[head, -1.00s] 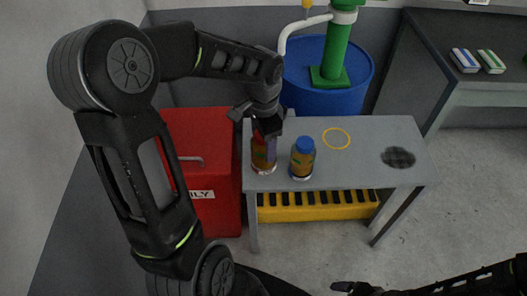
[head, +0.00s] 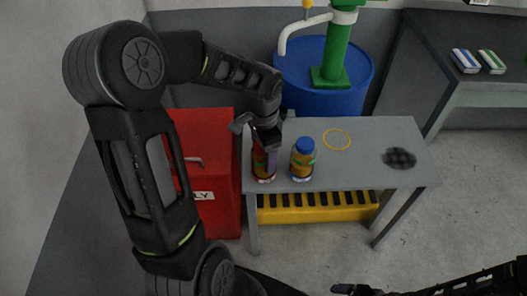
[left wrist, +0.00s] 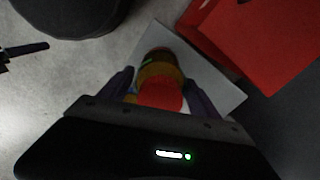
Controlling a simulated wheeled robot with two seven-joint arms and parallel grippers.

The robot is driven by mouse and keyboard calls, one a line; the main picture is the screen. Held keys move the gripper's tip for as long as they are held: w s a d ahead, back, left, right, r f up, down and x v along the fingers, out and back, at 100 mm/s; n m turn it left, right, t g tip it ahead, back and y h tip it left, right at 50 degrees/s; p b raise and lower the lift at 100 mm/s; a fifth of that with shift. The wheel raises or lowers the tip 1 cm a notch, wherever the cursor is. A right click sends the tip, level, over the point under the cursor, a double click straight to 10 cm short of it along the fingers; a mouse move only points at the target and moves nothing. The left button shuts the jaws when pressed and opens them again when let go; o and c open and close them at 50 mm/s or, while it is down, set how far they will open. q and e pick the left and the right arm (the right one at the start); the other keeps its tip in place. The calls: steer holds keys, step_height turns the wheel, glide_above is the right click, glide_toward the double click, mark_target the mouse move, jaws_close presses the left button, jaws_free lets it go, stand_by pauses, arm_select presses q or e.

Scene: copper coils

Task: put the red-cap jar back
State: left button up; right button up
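The red-cap jar (head: 263,165) stands upright at the left front of the grey table (head: 364,169). Its red cap (left wrist: 160,94) faces the camera in the left wrist view. My left gripper (head: 266,148) comes down from above, with a finger on each side of the jar, and looks shut on it. In the head view the gripper hides the cap. A blue-cap jar (head: 303,160) stands just to the right. My right arm shows only partly at the bottom right of the head view, and its fingers are not clear.
A red cabinet (head: 206,137) stands close on the left of the table. A blue drum (head: 322,89) with a green pump stands behind.

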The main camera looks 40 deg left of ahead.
arm_select(q)
steer(key=shift+o, duration=1.4)
step_height(320, 180, up, 12)
steer(key=shift+r+p, duration=0.15)
steer(key=shift+p, duration=0.7)
